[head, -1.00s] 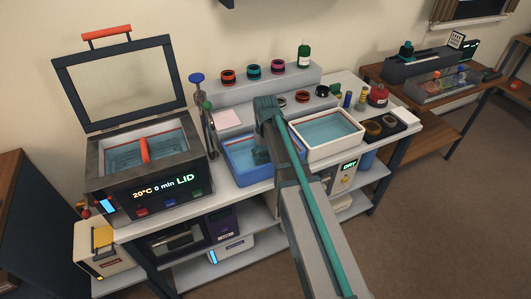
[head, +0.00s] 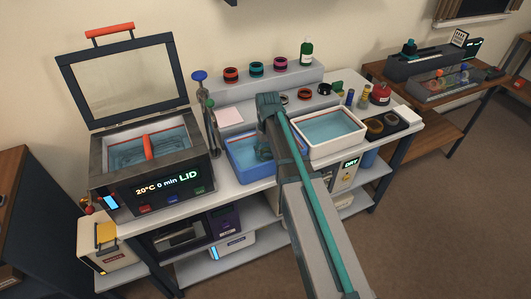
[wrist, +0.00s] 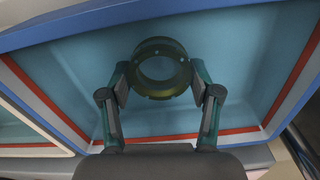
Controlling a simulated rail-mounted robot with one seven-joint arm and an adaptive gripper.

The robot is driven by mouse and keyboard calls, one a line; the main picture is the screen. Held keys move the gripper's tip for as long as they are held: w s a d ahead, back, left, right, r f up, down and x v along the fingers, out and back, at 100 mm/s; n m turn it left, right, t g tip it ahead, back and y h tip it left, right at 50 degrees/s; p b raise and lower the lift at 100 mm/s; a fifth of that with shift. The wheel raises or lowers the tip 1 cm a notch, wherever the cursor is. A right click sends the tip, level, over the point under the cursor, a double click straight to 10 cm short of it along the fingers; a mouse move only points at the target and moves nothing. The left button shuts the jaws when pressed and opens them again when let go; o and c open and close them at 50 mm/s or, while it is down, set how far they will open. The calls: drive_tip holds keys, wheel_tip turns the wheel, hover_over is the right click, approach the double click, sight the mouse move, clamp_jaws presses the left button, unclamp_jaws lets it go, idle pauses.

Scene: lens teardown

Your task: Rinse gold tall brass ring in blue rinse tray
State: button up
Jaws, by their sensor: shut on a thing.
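The gold tall brass ring (wrist: 161,94) is a dark gold band with small holes in its wall. In the wrist view its open end faces the camera. My gripper (wrist: 160,72) is shut on it, one finger on each side. The ring is over or in the water of the blue rinse tray (wrist: 38,92); I cannot tell how deep. In the head view the blue tray (head: 257,174) stands on the bench. My gripper (head: 264,150) is inside its outline, and the ring cannot be made out there.
A white tray (head: 336,150) of water stands close to the right of the blue tray. An open-lidded bath (head: 152,188) stands to the left, with thin posts between. A raised step behind (head: 270,84) carries several coloured rings and a green bottle (head: 306,50).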

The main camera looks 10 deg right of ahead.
idle(0.4)
drive_tip(key=shift+f, duration=0.55)
drive_tip(key=shift+r, duration=0.1)
drive_tip(key=shift+r+p, duration=0.4)
drive_tip(key=shift+r, duration=0.1)
drive_tip(key=shift+f, duration=0.15)
drive_tip(key=shift+f, duration=0.45)
drive_tip(key=shift+r, duration=0.1)
